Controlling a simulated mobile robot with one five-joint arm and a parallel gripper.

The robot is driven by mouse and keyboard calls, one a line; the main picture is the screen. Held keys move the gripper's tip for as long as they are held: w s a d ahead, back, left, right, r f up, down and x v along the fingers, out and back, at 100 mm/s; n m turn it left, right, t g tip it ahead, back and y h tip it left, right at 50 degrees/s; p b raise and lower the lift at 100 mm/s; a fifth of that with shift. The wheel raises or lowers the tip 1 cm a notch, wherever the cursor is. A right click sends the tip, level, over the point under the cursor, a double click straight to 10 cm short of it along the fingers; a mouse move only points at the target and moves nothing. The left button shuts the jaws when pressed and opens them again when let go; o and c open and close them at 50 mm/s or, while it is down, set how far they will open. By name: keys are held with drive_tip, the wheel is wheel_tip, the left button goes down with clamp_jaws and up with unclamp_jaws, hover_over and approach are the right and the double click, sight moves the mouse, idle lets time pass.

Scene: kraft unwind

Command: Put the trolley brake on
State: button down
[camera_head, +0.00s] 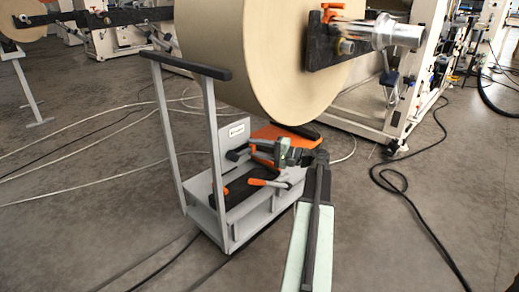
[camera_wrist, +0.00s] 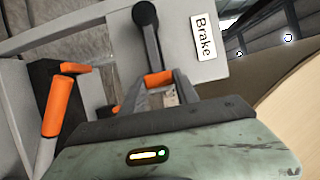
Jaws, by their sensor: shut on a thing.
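The grey trolley (camera_head: 236,222) stands on the floor below the large roll, with its tall push handle (camera_head: 186,66) at the left. A plate marked Brake (camera_wrist: 205,37) is on its upright panel in the wrist view. My gripper (camera_wrist: 160,88), green-bodied, is shut on the lever below the knob, where a small orange part shows between the fingers. In the head view my gripper (camera_head: 258,148) reaches in from the right.
A separate orange-handled lever (camera_wrist: 57,106) is left of my gripper, close to the trolley deck. The large kraft roll (camera_head: 260,60) hangs close above, with a metal shaft end (camera_head: 398,35) at right. Cables (camera_head: 405,195) lie on the floor. Open floor is at left.

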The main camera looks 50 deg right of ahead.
drive_tip(key=shift+d, duration=0.3)
drive_tip(key=c, duration=0.9)
unclamp_jaws()
drive_tip(key=shift+f, duration=0.1)
drive_tip(key=shift+a, duration=0.1)
drive_tip(key=v, duration=0.7)
drive_tip(key=shift+s, duration=0.4)
